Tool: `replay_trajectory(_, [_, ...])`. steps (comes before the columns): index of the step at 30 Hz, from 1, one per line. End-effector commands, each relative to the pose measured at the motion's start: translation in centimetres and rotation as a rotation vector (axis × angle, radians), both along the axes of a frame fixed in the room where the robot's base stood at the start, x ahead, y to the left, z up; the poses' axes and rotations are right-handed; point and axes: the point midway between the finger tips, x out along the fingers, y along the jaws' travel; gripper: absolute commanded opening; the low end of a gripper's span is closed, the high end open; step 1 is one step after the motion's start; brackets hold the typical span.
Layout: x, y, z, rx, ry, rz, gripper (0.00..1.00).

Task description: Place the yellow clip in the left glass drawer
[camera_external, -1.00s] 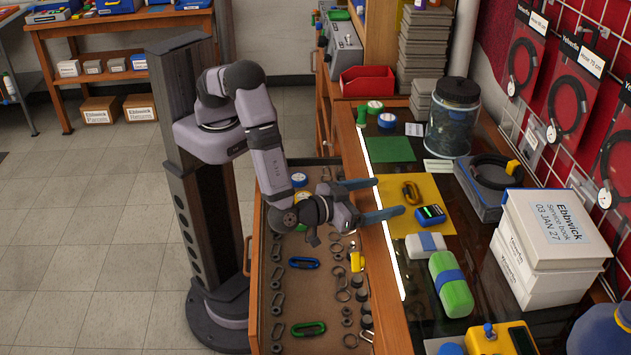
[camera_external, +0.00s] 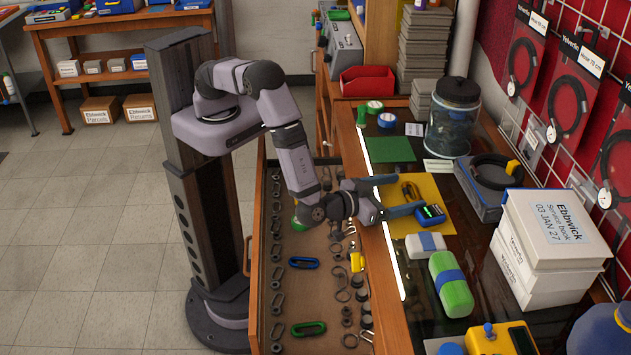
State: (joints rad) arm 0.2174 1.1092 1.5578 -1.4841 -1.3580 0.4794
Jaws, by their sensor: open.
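The yellow clip (camera_external: 408,189), a dark yellow oval ring, lies on the yellow mat (camera_external: 440,188) on the glass-topped counter. My gripper (camera_external: 411,192) is open, its two blue-grey fingers reaching over the mat from the left. The clip shows between the fingertips; whether either finger touches it, I cannot tell. A wooden drawer (camera_external: 262,290) stands pulled out from the counter's left side, under my arm. It holds a blue clip (camera_external: 304,263), a green clip (camera_external: 309,328) and many small metal parts. My wrist hides some of its contents.
A blue device (camera_external: 430,214) sits on the mat close to the lower finger. A white eraser-like block (camera_external: 425,244) and a green case (camera_external: 451,284) lie nearer the front. A glass jar (camera_external: 453,120) and white boxes (camera_external: 550,235) stand to the right. Bare drawer floor shows between the parts.

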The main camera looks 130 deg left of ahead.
Motion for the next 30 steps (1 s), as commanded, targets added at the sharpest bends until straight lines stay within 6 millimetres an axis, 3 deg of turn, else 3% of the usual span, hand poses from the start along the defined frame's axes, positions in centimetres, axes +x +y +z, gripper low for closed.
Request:
replay_trajectory(9, [0.25, 0.61, -0.15, 0.000, -0.001, 0.000, 0.84])
replay_trajectory(10, [0.25, 0.61, -0.15, -0.001, -0.001, 0.000, 0.82])
replay_trajectory(14, [0.25, 0.60, -0.15, -0.001, -0.001, 0.000, 0.53])
replay_trajectory(17, [0.24, 0.59, -0.13, 0.000, -0.001, 0.000, 0.49])
replay_trajectory(30, [0.26, 0.57, 0.70, -0.001, -0.002, 0.000, 0.49])
